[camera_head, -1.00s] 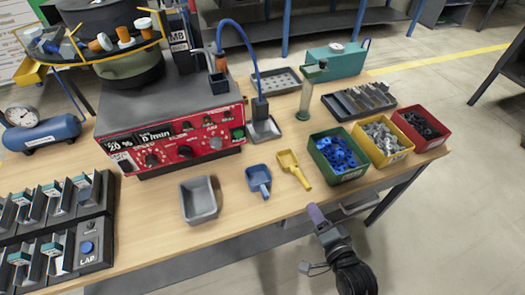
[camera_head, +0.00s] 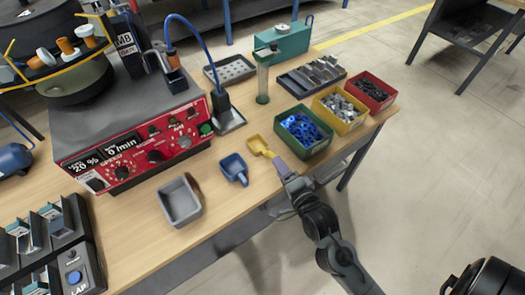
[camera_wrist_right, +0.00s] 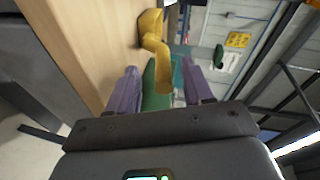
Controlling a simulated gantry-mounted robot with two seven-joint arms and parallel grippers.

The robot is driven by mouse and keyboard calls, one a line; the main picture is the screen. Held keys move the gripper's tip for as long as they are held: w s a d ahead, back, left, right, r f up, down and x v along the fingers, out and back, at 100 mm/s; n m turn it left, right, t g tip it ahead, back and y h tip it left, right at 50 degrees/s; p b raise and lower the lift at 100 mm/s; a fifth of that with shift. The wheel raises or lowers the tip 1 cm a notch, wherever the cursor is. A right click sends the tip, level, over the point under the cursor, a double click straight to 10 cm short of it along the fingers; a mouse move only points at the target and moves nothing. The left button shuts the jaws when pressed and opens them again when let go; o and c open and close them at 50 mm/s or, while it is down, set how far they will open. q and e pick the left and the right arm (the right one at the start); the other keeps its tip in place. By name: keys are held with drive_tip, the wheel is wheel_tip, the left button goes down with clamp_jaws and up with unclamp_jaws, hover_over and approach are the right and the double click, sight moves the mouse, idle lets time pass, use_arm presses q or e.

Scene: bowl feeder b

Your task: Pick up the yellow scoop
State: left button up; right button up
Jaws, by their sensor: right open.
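The yellow scoop (camera_head: 257,145) lies on the wooden table between the blue scoop and the green bin. My right gripper (camera_head: 281,168) is at the table's front edge, close to the scoop's handle end. In the right wrist view the yellow scoop (camera_wrist_right: 152,27) shows at the top, with its handle pointing down toward the gap between the two purple fingers of the open gripper (camera_wrist_right: 160,88). I cannot tell whether the handle end is between the fingertips or just beyond them. My left gripper is not in view.
A blue scoop (camera_head: 233,166) and a grey tray (camera_head: 180,219) lie to the left. Green (camera_head: 312,151), yellow (camera_head: 347,126) and red (camera_head: 381,102) bins of parts stand to the right. The red feeder control box (camera_head: 125,158) is behind left.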

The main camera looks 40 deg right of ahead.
sight(272, 155)
drive_tip(key=shift+b+x, duration=0.65)
drive_tip(key=shift+x, duration=1.6)
drive_tip(key=shift+d+r, duration=0.1)
drive_tip(key=shift+r, duration=0.05)
drive_tip(key=shift+c, duration=0.2)
clamp_jaws()
